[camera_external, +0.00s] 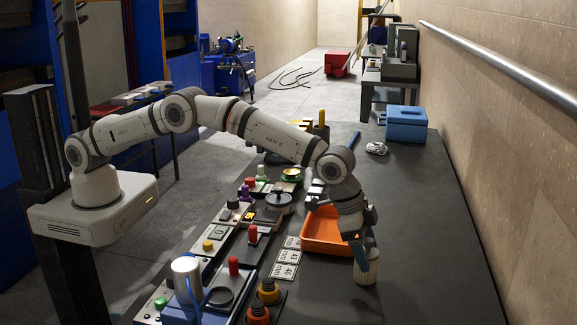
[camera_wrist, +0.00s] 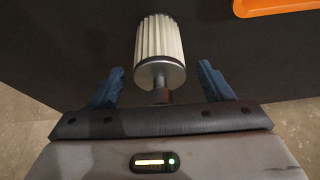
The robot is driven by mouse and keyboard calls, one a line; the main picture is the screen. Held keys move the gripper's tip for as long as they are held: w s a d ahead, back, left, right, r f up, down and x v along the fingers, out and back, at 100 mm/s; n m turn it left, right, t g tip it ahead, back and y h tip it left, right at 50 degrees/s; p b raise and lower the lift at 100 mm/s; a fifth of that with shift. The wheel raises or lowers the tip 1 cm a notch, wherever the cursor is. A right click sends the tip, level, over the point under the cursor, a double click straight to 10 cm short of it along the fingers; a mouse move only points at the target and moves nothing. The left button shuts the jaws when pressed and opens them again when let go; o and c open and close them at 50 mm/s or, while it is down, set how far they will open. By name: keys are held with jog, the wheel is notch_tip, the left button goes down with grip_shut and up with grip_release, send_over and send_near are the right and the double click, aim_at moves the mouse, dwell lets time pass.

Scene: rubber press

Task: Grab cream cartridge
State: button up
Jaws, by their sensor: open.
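The cream cartridge (camera_external: 368,271) stands on the dark table to the near right of the orange tray, partly hidden by a blue finger. In the wrist view the cartridge (camera_wrist: 159,42) is a pleated cream cylinder with a grey end cap and a short dark stem facing my gripper. My gripper (camera_wrist: 160,70) is open, with one blue finger on each side of the cap end and visible gaps between. In the external view my gripper (camera_external: 366,240) points down over the cartridge. Whether the palm touches the stem cannot be told.
The orange tray (camera_external: 320,246) lies just left of the cartridge; its edge (camera_wrist: 275,6) shows at top right in the wrist view. Buttons, panels and knobs crowd the table's left side. A blue box (camera_external: 406,124) stands farther back. The table's right side is clear beside the wall.

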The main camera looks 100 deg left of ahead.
jog(key=shift+w+f, duration=0.25)
jog(key=shift+f, duration=0.3)
jog(key=shift+c, duration=0.2)
jog(key=c, duration=1.1)
